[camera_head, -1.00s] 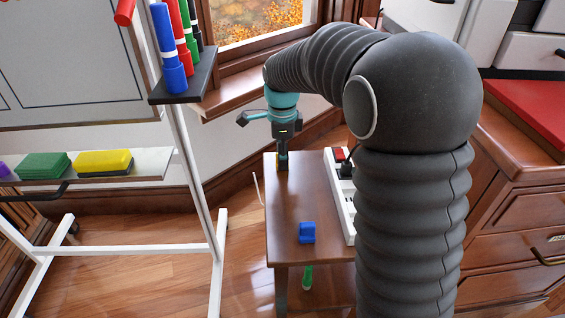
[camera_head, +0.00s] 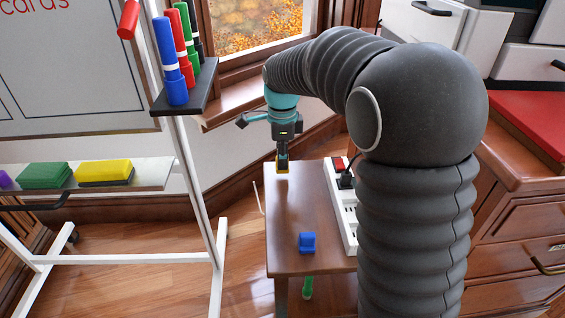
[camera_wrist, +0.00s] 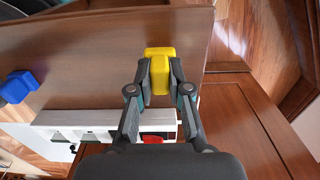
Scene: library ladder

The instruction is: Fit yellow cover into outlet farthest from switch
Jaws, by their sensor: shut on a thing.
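My gripper (camera_head: 282,166) is shut on the yellow cover (camera_wrist: 160,68), above the far left part of the small wooden table. In the wrist view the cover sits between both fingertips. The white power strip (camera_head: 343,212) lies along the table's right side, to the right of my gripper. Its red switch (camera_head: 338,163) is at the far end, and a black plug (camera_head: 347,179) sits in the strip near it. The near outlets are partly hidden behind my arm. The switch also shows in the wrist view (camera_wrist: 153,138).
A blue cover (camera_head: 307,242) stands on the near part of the table (camera_head: 290,205). A green object (camera_head: 307,287) is below the table's front edge. A whiteboard stand (camera_head: 200,190) is to the left and a wooden cabinet (camera_head: 510,220) to the right. The table's middle is clear.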

